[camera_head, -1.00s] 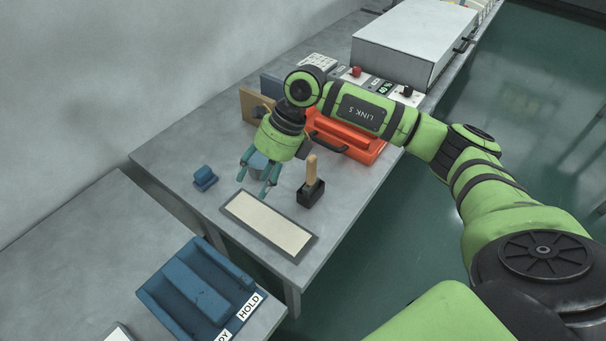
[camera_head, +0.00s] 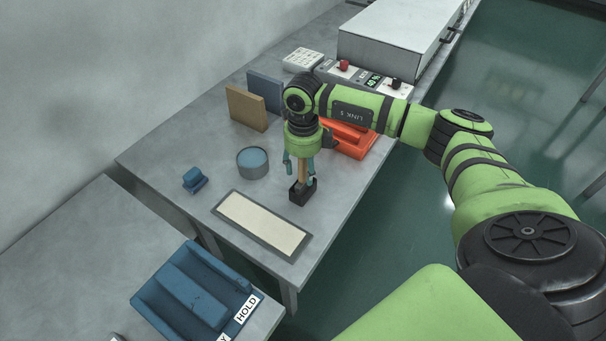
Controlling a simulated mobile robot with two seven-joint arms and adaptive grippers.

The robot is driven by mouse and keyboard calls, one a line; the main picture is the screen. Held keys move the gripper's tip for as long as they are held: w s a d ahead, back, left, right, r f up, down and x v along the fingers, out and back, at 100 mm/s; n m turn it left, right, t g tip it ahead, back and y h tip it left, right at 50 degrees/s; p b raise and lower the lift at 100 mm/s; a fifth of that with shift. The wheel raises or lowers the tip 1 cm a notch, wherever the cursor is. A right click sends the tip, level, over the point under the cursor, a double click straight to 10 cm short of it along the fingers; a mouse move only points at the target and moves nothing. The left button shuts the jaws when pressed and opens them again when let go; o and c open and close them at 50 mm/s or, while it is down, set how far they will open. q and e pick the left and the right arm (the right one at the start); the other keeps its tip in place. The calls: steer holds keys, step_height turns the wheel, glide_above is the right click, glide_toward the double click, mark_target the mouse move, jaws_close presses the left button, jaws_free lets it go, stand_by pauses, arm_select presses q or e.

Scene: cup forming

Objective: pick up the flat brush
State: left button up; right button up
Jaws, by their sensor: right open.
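The flat brush (camera_head: 303,172) stands upright in a small black holder (camera_head: 303,193) on the grey table, with its light wooden handle up. My right gripper (camera_head: 300,172) points down over it, with its teal fingers apart on either side of the handle. I cannot tell whether the fingers touch the handle. The upper end of the handle is hidden by the gripper. My left gripper is not in view.
A cream pad in a grey frame (camera_head: 240,208) lies in front of the holder. A round tin with blue contents (camera_head: 253,172), a small blue block (camera_head: 194,180), upright boards (camera_head: 247,108) and an orange case (camera_head: 354,146) are nearby. A blue tray (camera_head: 165,318) stands at the lower left.

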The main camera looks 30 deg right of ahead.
jaws_close()
stand_by(0.3)
